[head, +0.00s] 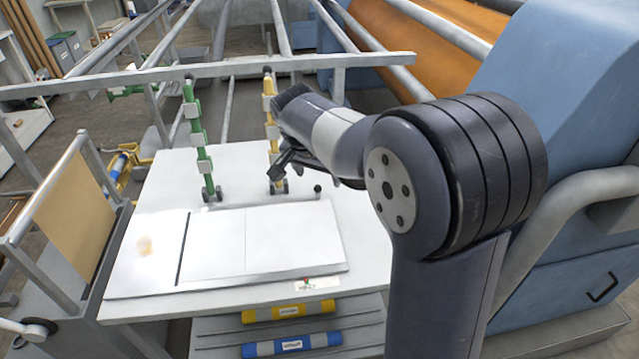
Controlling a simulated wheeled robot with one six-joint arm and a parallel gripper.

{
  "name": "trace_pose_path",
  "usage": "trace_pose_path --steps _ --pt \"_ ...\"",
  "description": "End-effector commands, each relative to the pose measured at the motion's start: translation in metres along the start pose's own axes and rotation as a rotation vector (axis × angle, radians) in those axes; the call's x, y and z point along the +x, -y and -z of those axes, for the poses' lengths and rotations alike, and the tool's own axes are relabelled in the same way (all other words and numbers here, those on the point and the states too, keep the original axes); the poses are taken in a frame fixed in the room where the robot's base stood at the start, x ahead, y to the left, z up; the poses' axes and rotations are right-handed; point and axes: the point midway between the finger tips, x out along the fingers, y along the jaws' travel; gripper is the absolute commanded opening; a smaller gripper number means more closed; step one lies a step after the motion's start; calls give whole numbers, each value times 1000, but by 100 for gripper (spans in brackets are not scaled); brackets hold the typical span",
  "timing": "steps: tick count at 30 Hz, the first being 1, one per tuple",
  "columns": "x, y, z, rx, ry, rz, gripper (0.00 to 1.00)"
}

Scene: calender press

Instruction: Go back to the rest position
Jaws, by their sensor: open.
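My gripper (290,160) is at the end of my arm, above the back right part of the white table (245,180). Its dark fingers show beside the lower part of the yellow post (271,125) and are partly hidden by my own arm. It appears empty; nothing is seen between the fingers. Whether a finger touches the yellow post cannot be told. A green post (197,135) with grey blocks stands upright to the left, apart from the gripper.
A flat white panel (290,240) lies on the table front. Yellow (288,311) and blue (291,345) rolls lie on the shelf below. Grey rails (220,68) cross behind the posts. The blue press body (560,90) with an orange roller (420,45) stands right. A tan board (75,215) is left.

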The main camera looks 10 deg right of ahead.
Motion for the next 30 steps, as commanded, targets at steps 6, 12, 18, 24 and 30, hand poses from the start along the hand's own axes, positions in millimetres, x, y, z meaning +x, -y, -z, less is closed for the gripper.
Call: trace_pose_path --steps 6,12,18,24,30 --pt "-7 0 0 0 -1 1 71" --pt "-7 0 1 1 -1 1 71" --pt "5 0 0 0 1 -2 71" --pt "40 -1 0 -1 2 -4 71" --pt "79 0 -1 -1 1 -3 71"
